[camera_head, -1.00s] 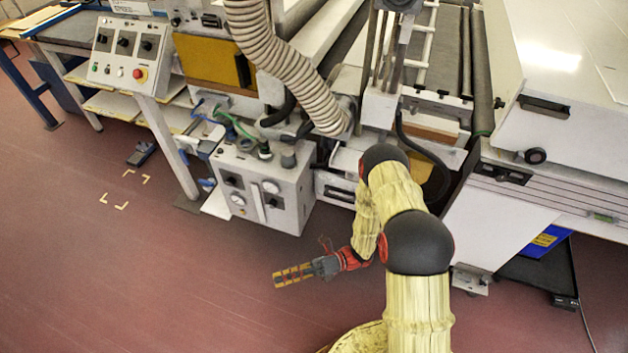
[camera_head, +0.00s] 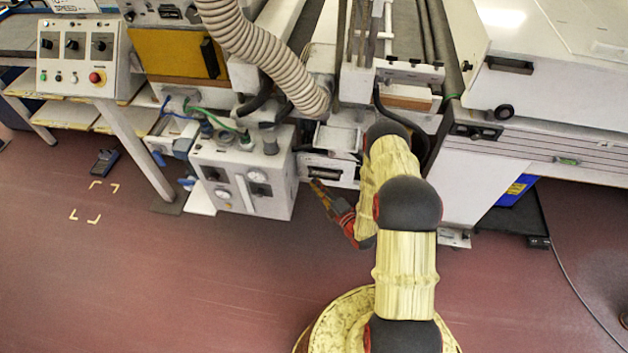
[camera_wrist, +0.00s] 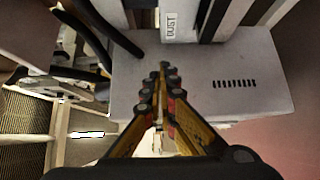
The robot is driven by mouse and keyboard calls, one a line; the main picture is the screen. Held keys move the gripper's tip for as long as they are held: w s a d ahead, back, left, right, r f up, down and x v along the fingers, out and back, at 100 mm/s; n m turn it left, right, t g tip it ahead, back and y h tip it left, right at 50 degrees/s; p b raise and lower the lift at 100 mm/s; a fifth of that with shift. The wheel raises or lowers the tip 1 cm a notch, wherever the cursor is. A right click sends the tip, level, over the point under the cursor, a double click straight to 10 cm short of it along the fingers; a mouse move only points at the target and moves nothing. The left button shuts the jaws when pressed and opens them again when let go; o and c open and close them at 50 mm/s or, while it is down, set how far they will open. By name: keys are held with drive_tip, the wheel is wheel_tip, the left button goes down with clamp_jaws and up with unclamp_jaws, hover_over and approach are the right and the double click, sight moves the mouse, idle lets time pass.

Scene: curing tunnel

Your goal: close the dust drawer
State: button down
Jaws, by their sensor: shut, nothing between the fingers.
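The dust drawer (camera_head: 346,172) has a pale front with a dark slot, low on the machine just right of the gauge box. In the wrist view its DUST label (camera_wrist: 171,24) shows sideways at the top centre. How far the drawer stands out is hard to tell. My gripper (camera_head: 315,184) is shut and empty, in front of the gauge box's right side and the drawer's left edge. In the wrist view the closed fingertips (camera_wrist: 162,68) lie over a pale vented panel, below the label. Contact cannot be told. My arm hides what lies to the drawer's right.
The gauge box (camera_head: 240,180) stands close on the left, with hoses and fittings on top. A ribbed hose (camera_head: 262,55) hangs above. A blue bin (camera_head: 515,190) sits under the machine at right. The red floor (camera_head: 190,290) in front is clear.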

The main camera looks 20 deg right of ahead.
sight(307, 163)
drive_tip(key=shift+w+d+b, duration=0.15)
drive_tip(key=shift+w+b, duration=0.5)
drive_tip(key=shift+w, duration=2.15)
drive_tip(key=shift+w+d+b, duration=0.15)
drive_tip(key=shift+w+b, duration=0.5)
drive_tip(key=shift+w, duration=2.15)
drive_tip(key=shift+d, duration=0.1)
